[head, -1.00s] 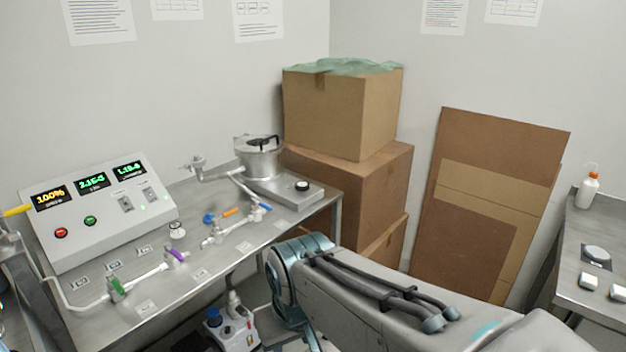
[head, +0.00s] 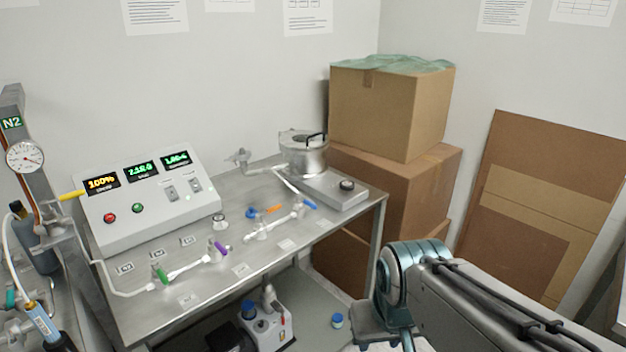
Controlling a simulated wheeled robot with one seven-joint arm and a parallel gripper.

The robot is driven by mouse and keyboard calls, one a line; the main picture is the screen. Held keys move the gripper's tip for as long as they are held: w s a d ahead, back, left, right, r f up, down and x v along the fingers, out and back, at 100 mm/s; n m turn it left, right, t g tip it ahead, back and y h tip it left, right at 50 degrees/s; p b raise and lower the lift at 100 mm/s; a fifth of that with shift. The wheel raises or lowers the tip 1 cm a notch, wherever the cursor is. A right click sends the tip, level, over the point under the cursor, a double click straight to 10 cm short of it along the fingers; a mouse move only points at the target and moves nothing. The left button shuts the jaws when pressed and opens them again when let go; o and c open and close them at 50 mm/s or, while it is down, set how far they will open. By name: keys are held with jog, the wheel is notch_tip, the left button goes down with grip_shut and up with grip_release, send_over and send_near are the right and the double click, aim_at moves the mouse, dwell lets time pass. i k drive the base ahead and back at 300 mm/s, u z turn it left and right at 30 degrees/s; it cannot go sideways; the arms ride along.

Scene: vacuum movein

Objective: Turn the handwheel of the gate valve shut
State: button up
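A steel bench (head: 330,225) carries pipework with small valves. A small blue round knob (head: 251,212) sits on the pipe line at the bench's middle, beside an orange lever (head: 272,209) and a blue lever (head: 309,206). A grey metal fitting (head: 239,157) stands at the back, joined by pipe to the lidded steel pot (head: 303,154). I cannot tell which of these is the gate valve's handwheel, or how far it is turned. My arm is at the lower right, apart from the pipework.
A control box (head: 150,205) with lit displays stands on the bench's left. A pump (head: 266,322) and a small blue-capped jar (head: 337,320) are below. Stacked cardboard boxes (head: 390,110) and flat cardboard (head: 540,210) fill the right. An N2 gauge (head: 25,157) is at far left.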

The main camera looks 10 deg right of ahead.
aim_at(347, 186)
jog(key=z, duration=0.45)
jog(key=i, duration=1.2)
jog(key=u, duration=0.45)
